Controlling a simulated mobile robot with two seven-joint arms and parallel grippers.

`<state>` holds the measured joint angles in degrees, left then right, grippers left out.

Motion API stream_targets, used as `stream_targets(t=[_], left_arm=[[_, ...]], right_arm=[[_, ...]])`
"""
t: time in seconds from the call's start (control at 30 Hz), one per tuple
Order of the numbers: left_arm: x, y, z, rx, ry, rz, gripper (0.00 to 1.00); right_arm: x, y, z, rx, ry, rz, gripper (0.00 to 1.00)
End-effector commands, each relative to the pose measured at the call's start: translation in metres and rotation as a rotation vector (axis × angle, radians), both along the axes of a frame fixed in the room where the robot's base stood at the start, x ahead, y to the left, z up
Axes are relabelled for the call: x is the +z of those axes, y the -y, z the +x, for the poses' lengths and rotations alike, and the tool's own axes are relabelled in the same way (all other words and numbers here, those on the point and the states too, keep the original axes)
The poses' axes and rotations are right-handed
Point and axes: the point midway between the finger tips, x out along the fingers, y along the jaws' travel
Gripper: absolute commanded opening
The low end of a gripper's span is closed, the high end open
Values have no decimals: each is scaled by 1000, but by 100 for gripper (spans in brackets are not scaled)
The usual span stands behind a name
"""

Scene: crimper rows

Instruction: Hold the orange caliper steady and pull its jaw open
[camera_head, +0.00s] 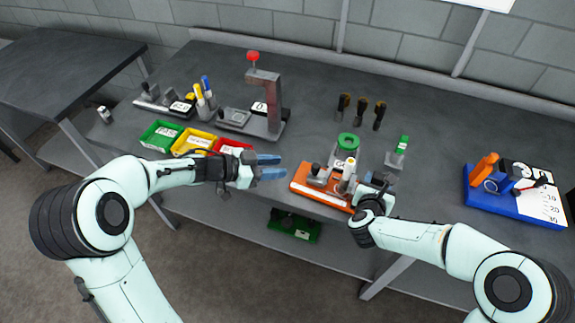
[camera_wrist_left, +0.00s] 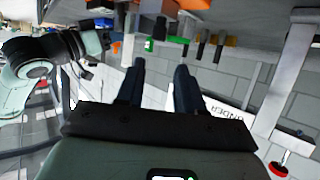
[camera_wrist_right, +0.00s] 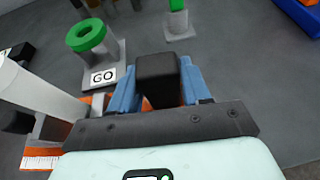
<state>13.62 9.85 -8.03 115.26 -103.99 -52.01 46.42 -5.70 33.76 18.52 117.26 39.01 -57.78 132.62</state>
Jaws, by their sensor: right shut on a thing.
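The orange caliper (camera_head: 301,186) lies near the bench's front edge in the head view. A dark knob and a pale upright post stand over it. In the right wrist view its orange body with a white scale (camera_wrist_right: 40,160) shows at lower left. My right gripper (camera_head: 372,188) is at its right end. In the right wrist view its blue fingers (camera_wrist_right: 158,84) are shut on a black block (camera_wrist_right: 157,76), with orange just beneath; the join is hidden. My left gripper (camera_head: 270,167) is open and empty, left of the caliper; its parted fingers show in the left wrist view (camera_wrist_left: 158,85).
A green ring gauge (camera_head: 347,142) with a GO plate stands just behind the caliper. Green, yellow and red bins (camera_head: 194,144) sit at left, near a stand with a red knob (camera_head: 253,57).

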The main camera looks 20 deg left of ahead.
Motion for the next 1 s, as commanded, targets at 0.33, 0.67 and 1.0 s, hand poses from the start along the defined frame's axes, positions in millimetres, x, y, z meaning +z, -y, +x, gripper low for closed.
stream_targets(t=[0.33, 0.67, 1.0], left_arm=[[2, -4, -3, -1, -1, -1, 37], [2, -3, -3, -1, -1, -1, 37], [2, -3, -3, -1, -1, -1, 37]], right_arm=[[2, -2, 0, 5, 4, 1, 11], [1, -1, 0, 3, 2, 1, 77], [7, -3, -15, 6, 1, 1, 77]])
